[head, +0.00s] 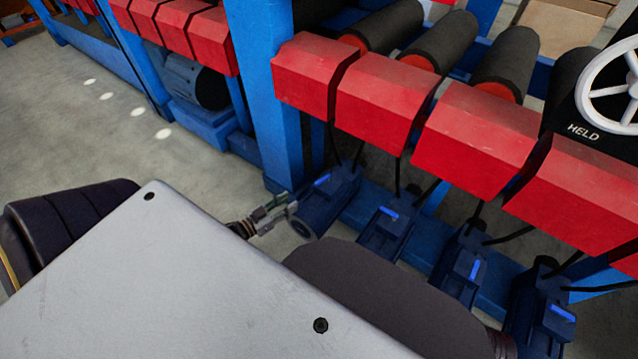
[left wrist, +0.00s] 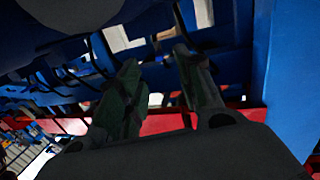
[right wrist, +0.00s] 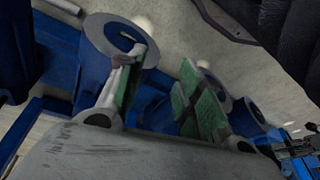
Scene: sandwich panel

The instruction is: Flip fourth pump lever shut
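Several dark blue pumps stand in a row under the red guards, each with a small bright blue lever on top. The pump at the right end of the visible row (head: 540,318) has its lever (head: 562,313) showing; I cannot tell its setting. My left gripper (head: 276,213) is beside the leftmost pump (head: 322,198), away from the right-end one. In the left wrist view its fingers (left wrist: 162,90) are apart and empty. In the right wrist view my right gripper (right wrist: 162,90) is open, its green pads apart, over blue round-ended parts (right wrist: 115,38). The right gripper is hidden in the head view.
Red guards (head: 470,140) and black rollers (head: 430,45) rise above the pumps, with black cables hanging down. A blue post (head: 265,90) stands behind my left gripper. A white handwheel (head: 612,90) sits on a plate reading HELD. Floor (head: 100,130) at left is clear.

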